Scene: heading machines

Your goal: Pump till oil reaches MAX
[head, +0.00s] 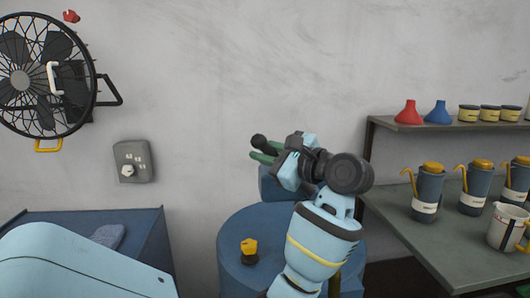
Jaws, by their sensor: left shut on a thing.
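My left gripper (266,153) is in the middle of the head view, above a blue drum (232,238). Its green fingers are shut on a dark handle with a round black knob (258,141), which sticks out at the fingertips. The rest of the handle is hidden behind the gripper and wrist. A blue part (270,186) stands behind the drum's top, partly covered by my arm. A yellow cap or knob (249,247) on a dark base sits on the drum top. No oil level or MAX mark is visible. My right gripper is out of view.
At right, a workbench (415,238) holds several blue oil cans (426,194) and a white jug (507,228). A shelf (392,124) above carries a red funnel (408,112), a blue funnel (438,113) and small tins. A wall fan (45,75) and switch box (133,161) are left.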

